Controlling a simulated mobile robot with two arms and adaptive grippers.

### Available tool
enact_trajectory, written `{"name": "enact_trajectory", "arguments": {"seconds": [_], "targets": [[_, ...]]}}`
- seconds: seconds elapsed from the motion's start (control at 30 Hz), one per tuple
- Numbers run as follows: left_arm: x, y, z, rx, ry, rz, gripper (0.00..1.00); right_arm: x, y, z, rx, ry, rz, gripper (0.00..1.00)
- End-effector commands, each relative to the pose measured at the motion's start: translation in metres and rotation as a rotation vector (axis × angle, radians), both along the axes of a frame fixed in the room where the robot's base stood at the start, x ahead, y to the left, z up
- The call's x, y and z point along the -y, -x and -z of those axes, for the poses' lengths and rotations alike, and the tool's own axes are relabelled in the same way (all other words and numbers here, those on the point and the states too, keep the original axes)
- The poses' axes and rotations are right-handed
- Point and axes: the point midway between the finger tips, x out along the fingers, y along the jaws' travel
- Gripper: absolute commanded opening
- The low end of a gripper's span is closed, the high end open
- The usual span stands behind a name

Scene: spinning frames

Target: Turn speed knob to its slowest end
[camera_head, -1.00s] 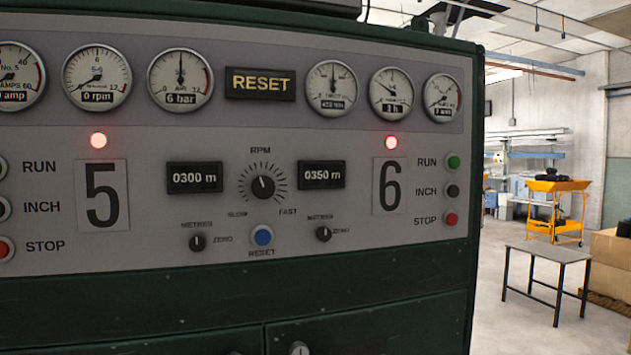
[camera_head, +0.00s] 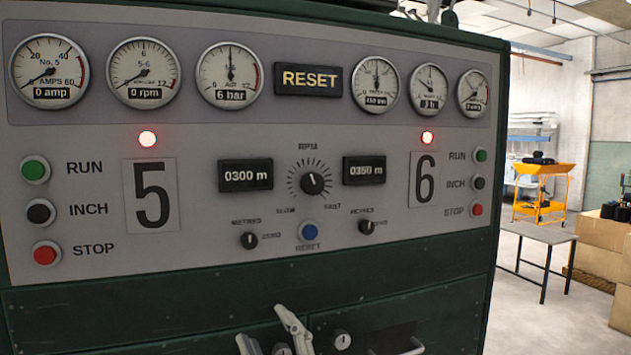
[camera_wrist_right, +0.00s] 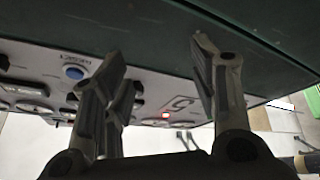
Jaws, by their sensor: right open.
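The speed knob (camera_head: 315,184) is a small black dial under the RPM label in the middle of the grey panel (camera_head: 400,205). Tick marks ring it, with SLOW at lower left and FAST at lower right. Its small pointer mark is too fine to read surely. My right gripper (camera_head: 270,337) shows at the bottom edge of the head view, below the panel and apart from the knob. In the right wrist view the same gripper (camera_wrist_right: 160,65) has its fingers spread with nothing between them. I cannot make out the knob surely there. My left gripper is not in view.
The blue reset button (camera_head: 309,232) sits below the knob, between two small black knobs (camera_head: 249,240) (camera_head: 366,227). Black displays (camera_head: 246,175) (camera_head: 364,170) flank the speed knob. Green drawers (camera_head: 150,310) lie below the panel. A grey table (camera_head: 540,235) stands at right.

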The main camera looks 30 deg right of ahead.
Motion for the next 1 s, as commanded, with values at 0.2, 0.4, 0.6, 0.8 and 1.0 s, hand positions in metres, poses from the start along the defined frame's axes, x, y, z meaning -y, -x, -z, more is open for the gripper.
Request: {"name": "enact_trajectory", "arguments": {"seconds": [0.2, 0.4, 0.6, 0.8, 1.0], "targets": [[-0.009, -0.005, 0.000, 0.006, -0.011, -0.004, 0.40, -0.076, 0.065, -0.144, 0.567, 0.425, -0.162, 0.54], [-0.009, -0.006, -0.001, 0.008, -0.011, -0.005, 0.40, -0.151, 0.131, -0.174, 0.921, 0.932, -0.275, 0.54], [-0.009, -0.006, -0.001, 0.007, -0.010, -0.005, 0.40, -0.189, 0.146, -0.145, 1.052, 1.523, -0.295, 0.54], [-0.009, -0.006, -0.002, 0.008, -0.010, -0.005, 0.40, -0.162, 0.107, -0.123, 0.896, 2.117, -0.165, 0.54], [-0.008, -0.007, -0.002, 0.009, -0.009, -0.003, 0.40, -0.073, 0.063, -0.150, 0.438, 2.545, 0.128, 0.54]]}}
